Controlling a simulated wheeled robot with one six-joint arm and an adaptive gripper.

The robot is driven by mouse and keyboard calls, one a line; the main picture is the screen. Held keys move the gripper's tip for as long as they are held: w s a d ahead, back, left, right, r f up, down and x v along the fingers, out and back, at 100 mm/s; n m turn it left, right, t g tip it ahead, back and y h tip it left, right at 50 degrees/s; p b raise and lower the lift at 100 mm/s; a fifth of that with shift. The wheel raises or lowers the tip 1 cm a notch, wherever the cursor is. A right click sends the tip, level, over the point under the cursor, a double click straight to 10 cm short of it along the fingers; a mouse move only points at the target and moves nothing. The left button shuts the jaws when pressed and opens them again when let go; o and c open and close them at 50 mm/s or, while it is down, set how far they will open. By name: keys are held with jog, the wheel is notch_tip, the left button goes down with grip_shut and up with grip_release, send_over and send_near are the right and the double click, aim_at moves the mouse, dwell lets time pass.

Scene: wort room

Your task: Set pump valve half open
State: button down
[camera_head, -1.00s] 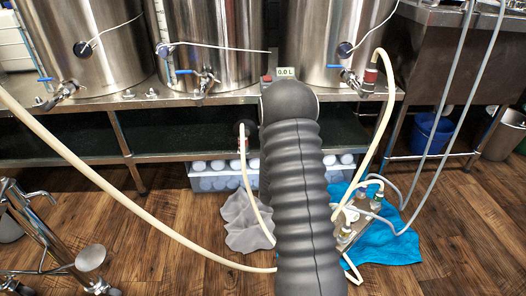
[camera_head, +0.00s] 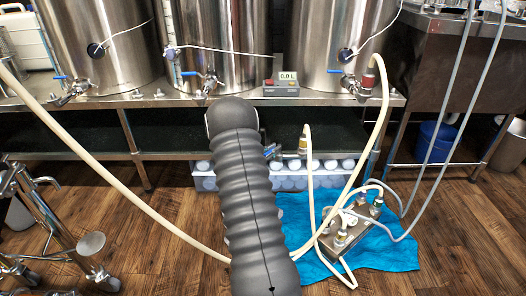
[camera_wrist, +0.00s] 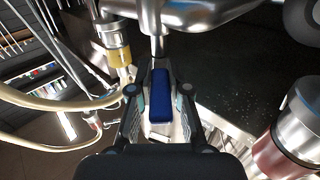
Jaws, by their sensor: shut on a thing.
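The blue valve handle (camera_wrist: 160,97) lies between the two fingers of my gripper (camera_wrist: 160,80) in the wrist view. My gripper is shut on it. A metal stem and valve body (camera_wrist: 158,20) show just beyond the handle. In the head view, a small blue and metal part of the valve (camera_head: 271,151) shows at the right edge of my arm, under the shelf. My arm hides my gripper and most of the valve there. A hose fitting (camera_head: 303,143) is just right of it, and a yellowish fitting (camera_wrist: 118,56) also shows in the wrist view.
Steel kettles (camera_head: 222,45) with blue-handled taps stand on the shelf above. A flow display (camera_head: 281,85) reads 0.0 L. A plate chiller (camera_head: 351,226) with hoses stands on a blue cloth (camera_head: 398,254).

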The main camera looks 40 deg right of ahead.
dwell(0.4)
jog(key=c, duration=1.1)
grip_release()
jog(key=shift+s+d, duration=0.1)
jog(key=shift+a, duration=0.35)
jog(key=a, duration=1.1)
jog(key=shift+a, duration=0.2)
jog(key=shift+s, duration=0.1)
